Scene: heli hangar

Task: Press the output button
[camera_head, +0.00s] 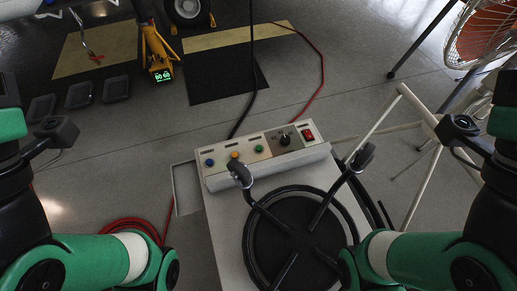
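A pale grey control box (232,180) stands on a light cabinet (226,220) in the middle. Its sloped top carries a blue button (209,162), a yellow button (234,155) and a green button (259,149). A dark knob (284,138) and a red rocker switch (308,134) sit to their right. The labels are too small to read, so I cannot tell which button is the output button. My arms frame the left and right edges, well apart from the box. My gripper fingers do not show.
A dark coiled cable on a pronged reel (258,204) lies in front of the box; one prong tip overlaps its front edge. A yellow jack (157,52) with a lit display stands behind left. A pale frame (377,128) and a fan (484,38) are right. Red hose (125,224) lies left.

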